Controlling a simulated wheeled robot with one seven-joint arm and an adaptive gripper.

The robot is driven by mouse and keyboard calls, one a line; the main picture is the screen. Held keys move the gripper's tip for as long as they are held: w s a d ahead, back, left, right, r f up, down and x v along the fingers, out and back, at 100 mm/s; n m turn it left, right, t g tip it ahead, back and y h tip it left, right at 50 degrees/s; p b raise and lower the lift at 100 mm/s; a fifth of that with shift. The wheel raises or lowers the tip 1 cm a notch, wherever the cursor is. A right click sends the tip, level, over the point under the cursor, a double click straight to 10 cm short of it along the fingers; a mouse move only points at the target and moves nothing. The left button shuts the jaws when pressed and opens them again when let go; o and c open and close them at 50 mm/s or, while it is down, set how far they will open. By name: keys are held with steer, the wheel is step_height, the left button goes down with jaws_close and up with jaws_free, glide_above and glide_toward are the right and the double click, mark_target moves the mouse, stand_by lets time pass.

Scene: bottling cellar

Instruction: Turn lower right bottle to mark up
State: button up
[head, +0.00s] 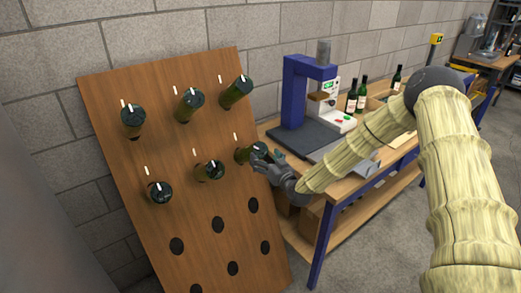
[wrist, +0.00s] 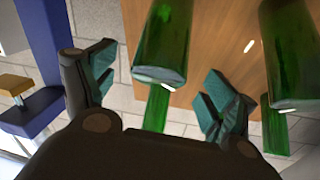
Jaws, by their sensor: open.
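The lower right bottle (head: 243,154) is dark green and sticks out of the wooden board, at the right of the lower filled row. My gripper (head: 268,163) is at its base end and partly hides it in the head view. In the wrist view the nearest bottle (wrist: 167,38) appears to be this one. Its base lies between and just beyond the open fingers of my gripper (wrist: 157,92), with gaps visible on both sides. A white mark (wrist: 171,86) shows on the base's lower edge in that view. A white dash (head: 236,137) is on the board above the bottle.
The board (head: 150,90) holds several other bottles, including the lower middle one (head: 208,171) close by, and has empty holes below. A workbench (head: 345,190) with a blue press (head: 293,95) stands to the right. More bottles (head: 351,103) stand on it.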

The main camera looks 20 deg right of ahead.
mark_target(259, 151)
steer(key=shift+p+x, duration=0.55)
steer(key=shift+x, duration=2.15)
steer(key=c, duration=1)
steer(key=shift+d, duration=0.1)
